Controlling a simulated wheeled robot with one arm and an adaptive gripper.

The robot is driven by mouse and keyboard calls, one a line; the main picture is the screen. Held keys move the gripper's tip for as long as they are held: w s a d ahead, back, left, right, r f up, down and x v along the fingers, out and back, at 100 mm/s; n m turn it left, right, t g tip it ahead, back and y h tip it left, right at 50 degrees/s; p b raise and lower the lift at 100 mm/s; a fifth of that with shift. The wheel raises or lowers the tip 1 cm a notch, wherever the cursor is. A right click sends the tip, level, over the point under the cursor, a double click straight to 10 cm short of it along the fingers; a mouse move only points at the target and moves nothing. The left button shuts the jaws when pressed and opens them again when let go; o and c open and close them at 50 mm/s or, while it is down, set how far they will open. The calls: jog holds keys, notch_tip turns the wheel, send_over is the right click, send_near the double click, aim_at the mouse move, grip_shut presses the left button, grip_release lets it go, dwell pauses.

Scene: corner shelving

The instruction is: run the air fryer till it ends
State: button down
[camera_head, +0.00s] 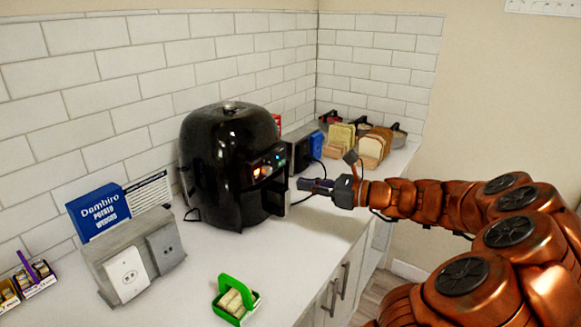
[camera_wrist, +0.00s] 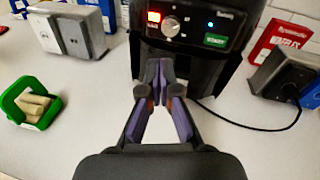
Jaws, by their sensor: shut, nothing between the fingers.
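The black air fryer (camera_head: 228,165) stands upright on the white counter against the tiled wall. Its front panel (camera_wrist: 190,24) shows at the top of the wrist view, with a lit orange-red display (camera_wrist: 154,17), a round knob (camera_wrist: 171,26), a small blue light (camera_wrist: 211,25) and a green button or label (camera_wrist: 215,40). My gripper (camera_head: 306,185) is in front of the fryer's front face. In the wrist view my gripper (camera_wrist: 162,70) is shut and empty, with its fingertips below the panel. Whether the tips touch the fryer I cannot tell.
Bread slices (camera_head: 374,150) stand behind. A black cord (camera_wrist: 240,124) lies right of the fryer. The counter's front edge is near.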

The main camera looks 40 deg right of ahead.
aim_at(282, 162)
jog(key=s+d+m+t+h, duration=0.1)
jog(key=d+m, duration=0.3)
jog(key=d, duration=0.4)
jog(key=shift+s+f+t+h, duration=0.25)
jog(key=shift+s+t+h, duration=0.15)
jog(key=shift+t+h, duration=0.2)
jog(key=shift+a, duration=0.1)
jog(key=p+x, duration=0.3)
jog(key=x, duration=1.1)
